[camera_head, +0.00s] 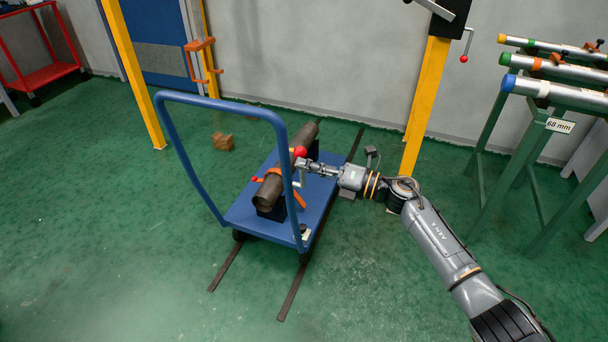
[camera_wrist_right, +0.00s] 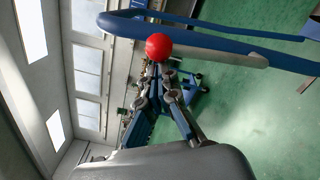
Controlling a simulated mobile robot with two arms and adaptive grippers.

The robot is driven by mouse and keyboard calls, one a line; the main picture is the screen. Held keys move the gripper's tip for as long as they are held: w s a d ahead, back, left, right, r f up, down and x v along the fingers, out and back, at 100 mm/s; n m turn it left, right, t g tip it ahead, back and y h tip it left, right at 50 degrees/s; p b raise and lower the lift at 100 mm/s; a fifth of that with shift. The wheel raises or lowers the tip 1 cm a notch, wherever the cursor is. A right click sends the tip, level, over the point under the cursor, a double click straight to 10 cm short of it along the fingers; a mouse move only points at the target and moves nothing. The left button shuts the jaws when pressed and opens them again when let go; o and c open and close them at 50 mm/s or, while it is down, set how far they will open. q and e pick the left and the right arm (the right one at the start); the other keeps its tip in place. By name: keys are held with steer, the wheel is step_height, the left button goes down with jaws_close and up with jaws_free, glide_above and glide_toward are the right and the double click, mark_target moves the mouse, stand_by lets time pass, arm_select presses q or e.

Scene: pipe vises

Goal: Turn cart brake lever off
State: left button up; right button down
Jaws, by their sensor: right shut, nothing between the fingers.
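The blue cart (camera_head: 240,214) stands on the floor in the head view, its tall handle arching at the left. My right gripper (camera_head: 299,164) reaches in from the right, close beside the lever just below the knob. Its fingers are shut and empty; I cannot tell whether they touch the lever. My left gripper is out of view.
A brown pipe (camera_head: 270,188) lies clamped on the cart. Dark rails (camera_head: 294,289) run along the floor beneath it. A yellow post (camera_head: 427,105) stands behind my arm. A green pipe rack (camera_head: 548,150) is at the right. Open floor lies left and in front.

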steer(key=shift+w+d+r+m, duration=0.2)
steer(key=shift+w+d+m, duration=0.05)
steer(key=shift+w+m, duration=0.5)
